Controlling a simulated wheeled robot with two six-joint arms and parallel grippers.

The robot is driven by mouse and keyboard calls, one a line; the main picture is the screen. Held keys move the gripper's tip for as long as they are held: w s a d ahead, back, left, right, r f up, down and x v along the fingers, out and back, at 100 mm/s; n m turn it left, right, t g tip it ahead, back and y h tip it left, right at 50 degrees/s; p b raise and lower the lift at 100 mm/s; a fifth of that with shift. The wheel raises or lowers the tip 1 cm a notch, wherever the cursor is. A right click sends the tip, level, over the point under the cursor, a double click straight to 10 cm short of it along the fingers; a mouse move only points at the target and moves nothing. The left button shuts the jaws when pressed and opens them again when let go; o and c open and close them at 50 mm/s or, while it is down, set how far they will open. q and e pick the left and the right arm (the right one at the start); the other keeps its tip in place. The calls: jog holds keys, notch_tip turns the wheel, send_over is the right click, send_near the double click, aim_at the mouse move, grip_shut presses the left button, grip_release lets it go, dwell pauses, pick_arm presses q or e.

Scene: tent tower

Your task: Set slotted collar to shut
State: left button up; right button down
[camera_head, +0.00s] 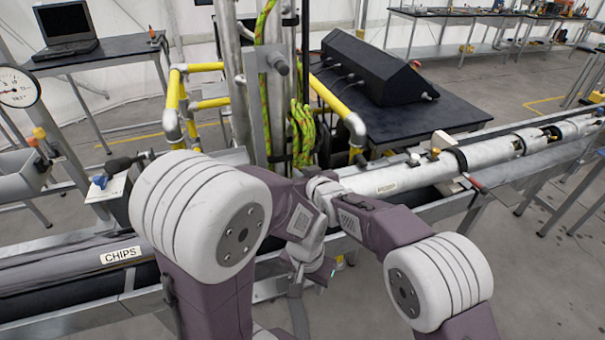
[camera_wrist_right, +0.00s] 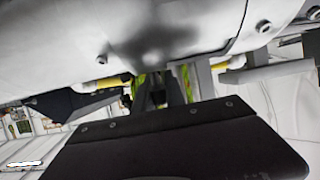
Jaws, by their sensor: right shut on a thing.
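A long pale pipe (camera_head: 395,178) lies in the metal rack and runs to the right, with dark bands and fittings on it. I cannot make out the slotted collar for certain; my arms cover the pipe's near left part. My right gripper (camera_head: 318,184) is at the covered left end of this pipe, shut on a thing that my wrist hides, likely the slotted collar. In the right wrist view a smooth pale surface fills the top, very close. My left gripper (camera_head: 322,268) is lower, in front of the rack; its fingers are too hidden to tell open from shut.
Upright metal posts and green hoses (camera_head: 301,130) stand just behind my grippers, with yellow railings (camera_head: 340,105) beside them. A black sloped box (camera_head: 375,70) stands on a dark table behind. Another pipe labelled CHIPS (camera_head: 75,265) lies at left. Floor at right is partly free.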

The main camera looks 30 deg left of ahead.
jog(key=shift+s+f, duration=0.1)
jog(key=shift+f, duration=0.2)
jog(key=c, duration=1.5)
grip_release()
jog(key=shift+o, duration=0.6)
jog(key=shift+a, duration=0.1)
jog(key=shift+r, duration=0.1)
jog(key=b+v, duration=0.1)
jog(key=v, duration=0.8)
